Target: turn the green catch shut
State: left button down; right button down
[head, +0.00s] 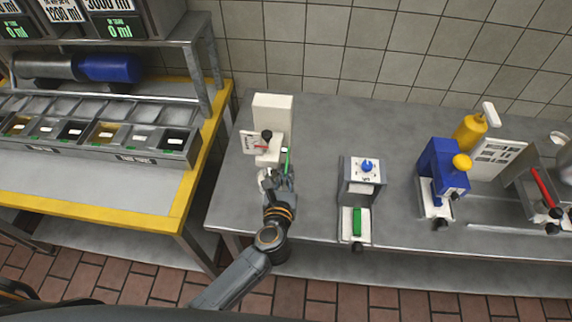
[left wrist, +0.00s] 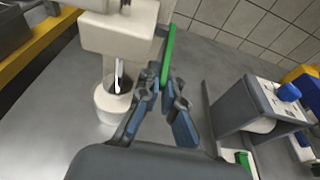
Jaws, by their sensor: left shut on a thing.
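The green catch (head: 287,160) is a thin green bar on the right side of a white machine (head: 272,107) with a dial. In the left wrist view the green catch (left wrist: 168,55) runs from the machine's side down to between my fingertips. My left gripper (head: 279,180) is at the front of the machine, and its fingers (left wrist: 165,88) are shut on the catch's lower end. The fingers hide that end. A white round cup-like part (left wrist: 117,100) is under the machine's head, left of my fingers. My right gripper is out of view.
A grey device with a blue knob (head: 367,166) and a green strip stands to the right on the grey table (head: 320,125). Farther right is a blue and yellow device (head: 442,170). A yellow-edged bench with bins (head: 180,140) stands left. Table between machine and grey device is clear.

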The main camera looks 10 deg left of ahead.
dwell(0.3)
pick_arm(q)
jog(key=c, duration=1.5)
grip_release()
jog(key=v, duration=1.2)
